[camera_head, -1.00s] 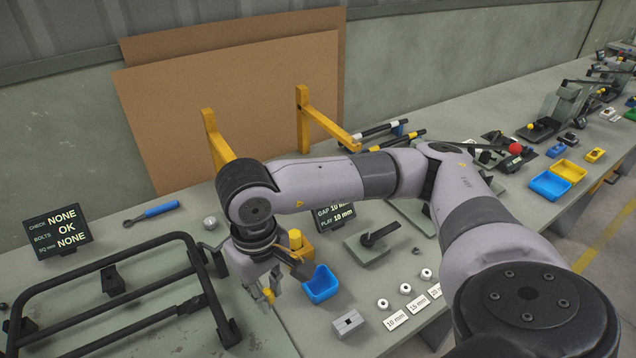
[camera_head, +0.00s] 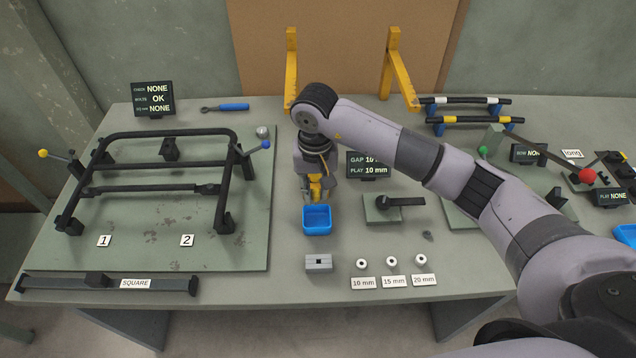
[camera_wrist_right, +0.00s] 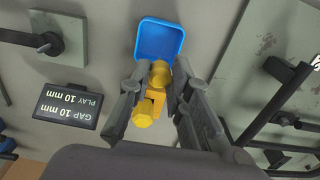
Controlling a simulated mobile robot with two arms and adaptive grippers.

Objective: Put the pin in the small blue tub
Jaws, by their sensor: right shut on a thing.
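The small blue tub (camera_head: 317,228) stands on the table beside the lounger's green plate, and its inside looks empty. My right gripper (camera_head: 315,196) is just behind the tub's far edge, pointing down. In the wrist view the right gripper (camera_wrist_right: 158,78) is shut on a small yellow piece, seemingly the pin (camera_wrist_right: 160,72), and the blue tub (camera_wrist_right: 160,40) lies just beyond the fingertips. A larger yellow part (camera_wrist_right: 146,112) shows behind the pin and partly overlaps it in view. The pin's lower end is hard to make out. My left gripper is not in view.
The black lounger frame (camera_head: 160,136) sits on the plate to the left. A grey block (camera_head: 318,262) and white rollers with size cards (camera_head: 394,283) stand in front. A clamp with a black lever (camera_head: 383,212) and a GAP display (camera_head: 367,170) are to the right.

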